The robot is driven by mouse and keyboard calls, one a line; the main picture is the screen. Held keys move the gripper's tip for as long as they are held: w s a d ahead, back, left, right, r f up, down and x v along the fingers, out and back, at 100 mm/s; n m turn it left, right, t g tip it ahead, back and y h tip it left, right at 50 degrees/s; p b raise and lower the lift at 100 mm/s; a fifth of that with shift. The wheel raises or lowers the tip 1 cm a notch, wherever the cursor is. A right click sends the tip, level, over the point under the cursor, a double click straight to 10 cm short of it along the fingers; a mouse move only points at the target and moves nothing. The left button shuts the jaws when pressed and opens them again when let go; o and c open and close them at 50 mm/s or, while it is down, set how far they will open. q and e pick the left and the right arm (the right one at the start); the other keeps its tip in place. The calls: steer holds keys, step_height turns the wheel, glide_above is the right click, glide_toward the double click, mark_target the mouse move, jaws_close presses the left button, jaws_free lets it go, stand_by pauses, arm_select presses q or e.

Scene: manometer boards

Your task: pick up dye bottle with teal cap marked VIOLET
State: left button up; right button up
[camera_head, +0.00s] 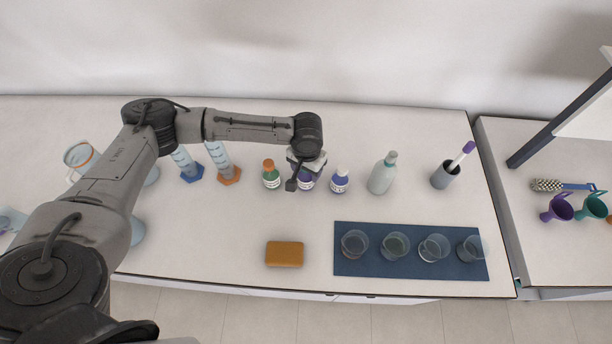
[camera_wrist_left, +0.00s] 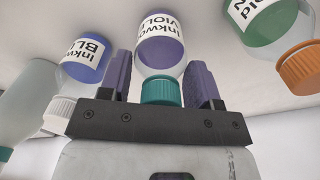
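The dye bottle marked VIOLET (camera_wrist_left: 160,42) has a violet body and a teal cap (camera_wrist_left: 161,91) in the left wrist view. In the head view the same bottle (camera_head: 306,184) stands on the bench, its cap hidden under my gripper. My left gripper (camera_wrist_left: 161,82) is open, with one purple-grey finger on each side of the bottle and a gap at the cap. In the head view the left gripper (camera_head: 304,172) is right over the bottle. My right gripper is not in view.
A green bottle with an orange cap (camera_head: 271,177) stands close on the left, a blue one with a white cap (camera_head: 340,181) on the right. A spray-type pale bottle (camera_head: 382,174) is further right. An orange sponge (camera_head: 285,254) and a blue mat (camera_head: 348,267) with beakers lie in front.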

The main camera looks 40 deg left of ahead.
arm_select(q)
steer(key=c, duration=0.5)
steer(key=shift+r, duration=0.1)
steer(key=shift+c, duration=0.2)
